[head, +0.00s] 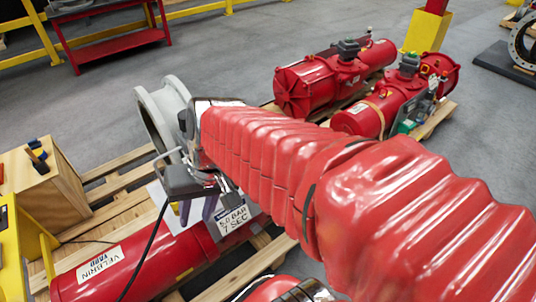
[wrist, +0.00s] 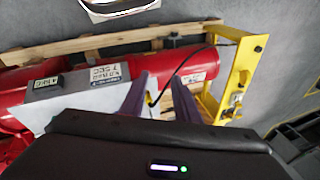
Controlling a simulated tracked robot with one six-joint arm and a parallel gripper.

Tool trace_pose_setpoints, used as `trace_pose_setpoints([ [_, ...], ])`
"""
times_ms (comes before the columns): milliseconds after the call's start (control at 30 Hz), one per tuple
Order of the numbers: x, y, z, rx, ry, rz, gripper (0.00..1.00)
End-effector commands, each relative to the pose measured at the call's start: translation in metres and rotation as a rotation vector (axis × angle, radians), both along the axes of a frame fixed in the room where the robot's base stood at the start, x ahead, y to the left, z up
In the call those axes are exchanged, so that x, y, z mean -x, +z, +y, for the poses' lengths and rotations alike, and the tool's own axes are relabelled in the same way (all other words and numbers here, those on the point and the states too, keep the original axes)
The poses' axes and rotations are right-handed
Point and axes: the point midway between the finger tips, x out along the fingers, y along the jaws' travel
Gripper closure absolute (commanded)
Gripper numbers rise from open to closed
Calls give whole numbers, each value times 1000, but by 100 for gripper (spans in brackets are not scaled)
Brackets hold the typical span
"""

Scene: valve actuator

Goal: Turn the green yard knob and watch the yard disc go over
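My gripper shows in the head view (head: 193,211) and in the wrist view (wrist: 161,88). Its two purple fingers stand apart, with no object clearly held between them. It hangs over the grey plate and red actuator cylinder (head: 120,268) labelled "VELBRIN YARD". I cannot make out a green yard knob in either view; my gripper and wrist hide part of the plate. A small yellow piece (wrist: 149,99) shows between the fingers in the wrist view. A grey valve ring (head: 148,122) stands behind my wrist; its disc is hidden or not distinguishable.
A sign reading "5.0 BAR 7 SEC" (head: 233,219) is right of the fingers. A yellow frame (wrist: 240,82) with small fittings stands at the cylinder's end, and a black cable runs near it. A wooden box (head: 48,185) is at left. Other red actuators (head: 318,85) lie behind.

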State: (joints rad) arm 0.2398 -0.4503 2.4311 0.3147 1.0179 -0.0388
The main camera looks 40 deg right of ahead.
Motion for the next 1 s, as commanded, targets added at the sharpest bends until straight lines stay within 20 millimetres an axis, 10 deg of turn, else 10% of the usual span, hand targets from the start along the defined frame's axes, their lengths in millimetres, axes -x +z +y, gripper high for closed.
trace_pose_setpoints([
  [567, -53, -47, -20, -550, -459, 284, 71],
  [1000, -107, -78, -83, -1009, -830, 350, 71],
])
